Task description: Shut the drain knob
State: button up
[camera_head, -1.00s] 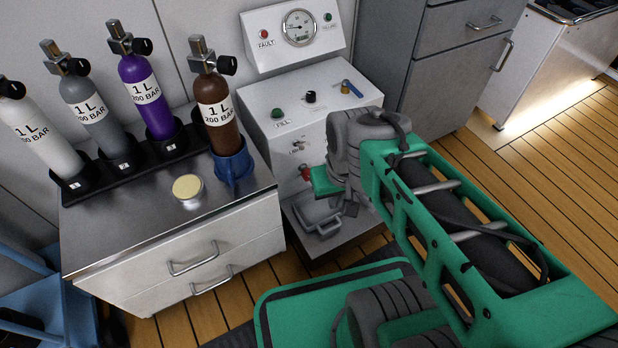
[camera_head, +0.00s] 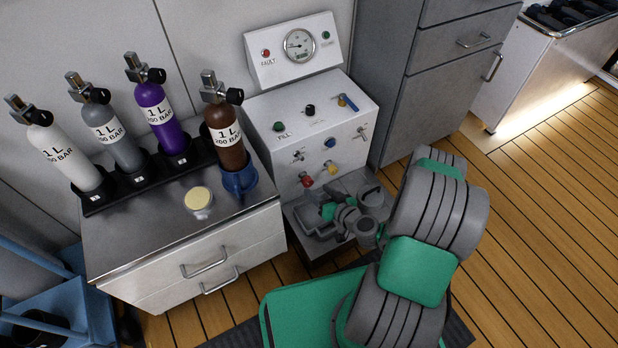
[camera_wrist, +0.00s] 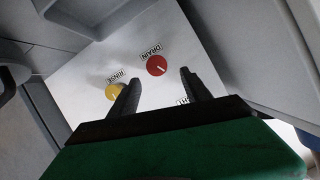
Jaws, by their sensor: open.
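The drain knob is a round red knob with a white pointer mark under the label DRAIN; it shows in the wrist view (camera_wrist: 156,65) and low on the panel's front in the head view (camera_head: 306,180). The wrist view is rolled over, with the labels upside down. My gripper (camera_wrist: 159,77) is open and empty, its two dark fingers apart. The red knob appears just beyond the gap between the fingertips, with no visible contact. The yellow RINSE knob (camera_wrist: 115,91) is beside the left finger; it also shows in the head view (camera_head: 332,167).
The panel (camera_head: 312,115) also carries a blue knob (camera_head: 330,142), small switches and a gauge (camera_head: 299,44). A grey cabinet (camera_head: 430,90) stands right. Wooden floor is clear at right.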

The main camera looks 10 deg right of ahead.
aim_at(310, 183)
jog(key=b+x, duration=0.3)
jog(key=x, duration=0.4)
jog(key=shift+w+d+f, duration=0.1)
jog(key=shift+w+f, duration=0.15)
jog(key=shift+c, duration=0.3)
grip_shut()
